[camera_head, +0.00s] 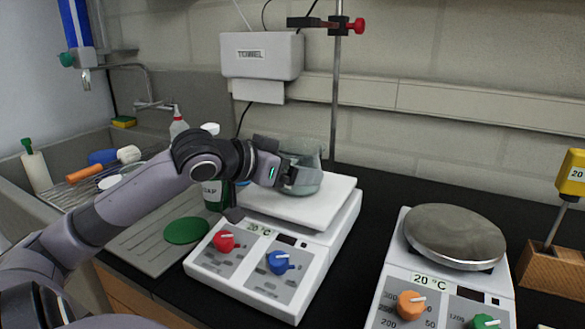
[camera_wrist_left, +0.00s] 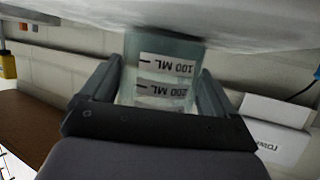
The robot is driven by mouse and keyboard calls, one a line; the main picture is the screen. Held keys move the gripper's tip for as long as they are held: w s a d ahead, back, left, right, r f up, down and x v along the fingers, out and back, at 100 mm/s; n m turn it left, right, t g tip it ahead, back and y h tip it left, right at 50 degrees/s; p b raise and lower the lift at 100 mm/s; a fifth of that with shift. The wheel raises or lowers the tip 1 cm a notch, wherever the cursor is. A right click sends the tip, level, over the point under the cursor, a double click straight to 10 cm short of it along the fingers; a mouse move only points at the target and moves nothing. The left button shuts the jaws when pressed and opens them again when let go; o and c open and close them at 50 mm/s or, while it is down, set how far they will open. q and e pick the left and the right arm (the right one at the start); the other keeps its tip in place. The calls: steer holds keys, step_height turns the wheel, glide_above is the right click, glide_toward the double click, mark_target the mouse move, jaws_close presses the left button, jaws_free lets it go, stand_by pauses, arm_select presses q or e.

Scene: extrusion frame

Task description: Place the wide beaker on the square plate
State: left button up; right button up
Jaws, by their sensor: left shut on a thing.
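The wide beaker (camera_head: 308,182) is clear glass and upright over the white square plate (camera_head: 332,195) of the left hotplate. My left gripper (camera_head: 288,173) is shut on the beaker from the left side. In the left wrist view, which is upside down, the beaker (camera_wrist_left: 165,75) with its 100 ML and 200 ML labels sits between both fingers of the gripper (camera_wrist_left: 158,90). The white plate (camera_wrist_left: 235,18) is close to the beaker's base. I cannot tell whether the base touches it. My right gripper is not in view.
A second hotplate with a round metal top (camera_head: 455,235) stands to the right. A stand rod (camera_head: 337,90) rises behind the beaker. Black bench is free between the hotplates.

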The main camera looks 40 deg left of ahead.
arm_select(q)
steer(key=o, duration=0.9)
steer(key=shift+c, duration=0.2)
steer(key=d+v, duration=0.1)
steer(key=v, duration=1.1)
steer(key=shift+a, duration=0.45)
